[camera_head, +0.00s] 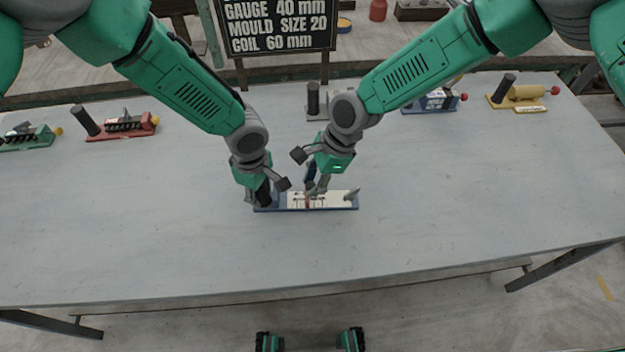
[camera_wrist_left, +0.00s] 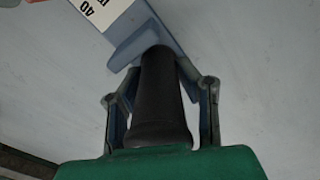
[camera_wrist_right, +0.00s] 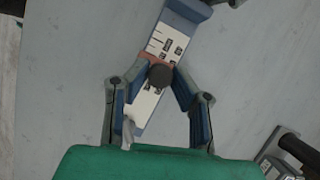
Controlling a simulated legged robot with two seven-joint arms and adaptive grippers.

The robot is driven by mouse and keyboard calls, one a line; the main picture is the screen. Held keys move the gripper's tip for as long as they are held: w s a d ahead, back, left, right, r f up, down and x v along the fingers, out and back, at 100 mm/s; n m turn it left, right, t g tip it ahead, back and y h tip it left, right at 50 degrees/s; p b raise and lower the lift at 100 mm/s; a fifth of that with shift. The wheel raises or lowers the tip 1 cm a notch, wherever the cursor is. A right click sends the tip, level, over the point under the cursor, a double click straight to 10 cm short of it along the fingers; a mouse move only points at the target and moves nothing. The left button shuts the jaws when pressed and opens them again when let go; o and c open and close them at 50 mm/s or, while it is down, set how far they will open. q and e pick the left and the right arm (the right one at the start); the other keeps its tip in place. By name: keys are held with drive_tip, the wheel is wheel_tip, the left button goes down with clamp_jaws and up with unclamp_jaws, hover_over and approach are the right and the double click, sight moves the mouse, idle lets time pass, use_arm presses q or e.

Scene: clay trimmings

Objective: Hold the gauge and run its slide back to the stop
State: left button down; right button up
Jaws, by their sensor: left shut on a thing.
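The gauge (camera_head: 325,202) is a narrow blue bar with a white marked scale, lying on the grey table. My left gripper (camera_head: 266,188) is shut on the black handle (camera_wrist_left: 158,95) at the gauge's left end. A raised blue block (camera_wrist_left: 135,45) stands beside the handle, near the mark 40. The slide (camera_wrist_right: 160,62) is a reddish band across the scale with a dark round knob (camera_wrist_right: 160,76). My right gripper (camera_wrist_right: 155,92) is open, its fingers on both sides of the knob, with a gap visible. A grey upright piece (camera_head: 352,195) stands at the gauge's right end.
A sign (camera_head: 275,25) reads gauge 40 mm, mould size 20, coil 60 mm. Other gauges line the table's back: green (camera_head: 35,138), red (camera_head: 125,125), blue (camera_head: 430,101) and yellow (camera_head: 525,93). The table (camera_head: 200,245) is clear in front.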

sight(298, 198)
clamp_jaws()
drive_tip(key=shift+w+a, duration=0.1)
drive_tip(key=shift+a, duration=1.7)
drive_tip(key=shift+r, duration=0.1)
use_arm(q)
drive_tip(key=shift+d, duration=0.1)
use_arm(e)
drive_tip(key=o, duration=0.8)
unclamp_jaws()
drive_tip(key=shift+d, duration=0.15)
drive_tip(key=v, duration=1.1)
drive_tip(key=shift+d+r, duration=0.15)
drive_tip(key=shift+r, duration=0.25)
